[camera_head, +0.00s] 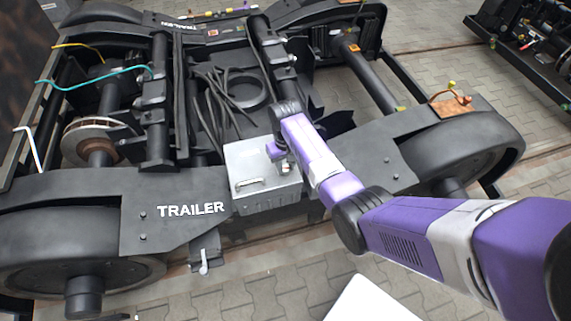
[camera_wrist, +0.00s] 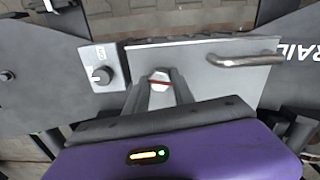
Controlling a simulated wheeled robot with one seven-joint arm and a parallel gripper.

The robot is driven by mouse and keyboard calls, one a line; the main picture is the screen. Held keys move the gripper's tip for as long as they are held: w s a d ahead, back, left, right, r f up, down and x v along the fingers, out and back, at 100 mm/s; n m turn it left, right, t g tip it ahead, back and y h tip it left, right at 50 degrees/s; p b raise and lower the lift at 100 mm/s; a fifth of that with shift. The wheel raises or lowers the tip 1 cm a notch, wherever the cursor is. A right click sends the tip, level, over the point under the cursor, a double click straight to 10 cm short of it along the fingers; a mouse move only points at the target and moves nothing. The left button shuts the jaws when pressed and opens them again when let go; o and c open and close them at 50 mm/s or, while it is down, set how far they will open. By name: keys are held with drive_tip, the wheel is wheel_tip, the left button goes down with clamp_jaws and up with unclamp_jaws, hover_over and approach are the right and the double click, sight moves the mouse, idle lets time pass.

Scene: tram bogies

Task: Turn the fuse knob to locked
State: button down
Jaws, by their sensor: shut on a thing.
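The grey box (camera_head: 262,190) with a bar handle (camera_head: 250,184) sits in the middle of the TRAILER bogie frame. In the wrist view, the fuse knob (camera_wrist: 159,77) is a pale, roughly hexagonal piece with a red line running nearly straight across the picture. It sits on the grey lid (camera_wrist: 215,62), to the left of the bar handle (camera_wrist: 245,60). My gripper (camera_wrist: 159,88) is shut on this knob, one finger on each side. In the head view my gripper (camera_head: 282,158) is at the box's right end, and the knob cannot be made out there.
A small light plate (camera_wrist: 98,54) with a dark round control (camera_wrist: 102,76) and a small label lies left of the box in the wrist view. Black hoses (camera_head: 215,95) lie behind the box. Bogie wheels (camera_head: 460,150) stand at both sides. Paved floor (camera_head: 270,295) lies in front.

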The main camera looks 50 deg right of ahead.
sight(286, 168)
drive_tip(key=m+p, duration=0.1)
drive_tip(key=m, duration=0.2)
drive_tip(key=shift+r+m, duration=0.1)
drive_tip(key=shift+m, duration=0.3)
drive_tip(key=m+p, duration=0.1)
drive_tip(key=m, duration=0.2)
drive_tip(key=shift+m, duration=0.3)
drive_tip(key=m, duration=0.4)
drive_tip(key=shift+p, duration=0.35)
drive_tip(key=shift+d+m, duration=0.1)
drive_tip(key=shift+m, duration=1.8)
drive_tip(key=c, duration=1.1)
unclamp_jaws()
drive_tip(key=shift+o, duration=0.2)
drive_tip(key=shift+r+p, duration=0.35)
drive_tip(key=shift+r, duration=3.5)
